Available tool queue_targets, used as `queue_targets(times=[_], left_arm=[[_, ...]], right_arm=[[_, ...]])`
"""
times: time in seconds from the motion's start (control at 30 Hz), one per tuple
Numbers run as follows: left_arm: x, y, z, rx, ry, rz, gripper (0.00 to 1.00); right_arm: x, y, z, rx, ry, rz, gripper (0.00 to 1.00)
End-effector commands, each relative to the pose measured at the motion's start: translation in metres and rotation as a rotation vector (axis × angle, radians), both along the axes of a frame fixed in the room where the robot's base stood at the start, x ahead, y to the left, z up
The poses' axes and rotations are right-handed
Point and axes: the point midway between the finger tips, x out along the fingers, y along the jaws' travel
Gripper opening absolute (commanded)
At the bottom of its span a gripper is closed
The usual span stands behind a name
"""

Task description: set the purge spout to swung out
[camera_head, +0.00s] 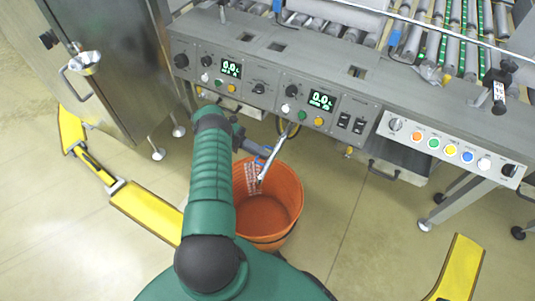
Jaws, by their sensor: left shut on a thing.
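The purge spout (274,151) looks like a thin silver tube that slopes down and left from under the machine's control panel. Its lower end is over the orange bucket (284,196). My left gripper (264,158), with blue parts at its tip, is shut on the spout near its lower part, above the bucket's back rim. My green left forearm hides part of the floor and the bucket's left side. My right gripper is not in view.
The grey control panel (262,76) with knobs and displays runs above the spout. A steel cabinet (105,60) with a handle stands at the left. Yellow floor guards (145,212) lie at the left, with another (460,268) at lower right. The floor right of the bucket is clear.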

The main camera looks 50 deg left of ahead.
Motion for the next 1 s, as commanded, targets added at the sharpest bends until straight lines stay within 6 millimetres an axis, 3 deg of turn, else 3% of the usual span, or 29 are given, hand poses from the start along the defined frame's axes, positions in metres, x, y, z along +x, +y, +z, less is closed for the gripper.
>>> queue_targets(times=[0.5,0.53,0.67,1.0], left_arm=[[-0.0052,0.0047,-0.0043,0.002,0.009,-0.011,0.0],[-0.0053,0.0046,-0.0045,0.001,0.01,-0.011,0.14],[-0.0049,0.0047,-0.0038,0.001,0.009,-0.011,0.31],[-0.0041,0.0046,0.0036,0.001,0.005,-0.011,0.31]], right_arm=[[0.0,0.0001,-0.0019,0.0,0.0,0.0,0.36],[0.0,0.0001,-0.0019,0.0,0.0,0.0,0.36],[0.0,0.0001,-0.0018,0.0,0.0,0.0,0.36],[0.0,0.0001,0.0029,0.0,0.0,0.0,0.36]])
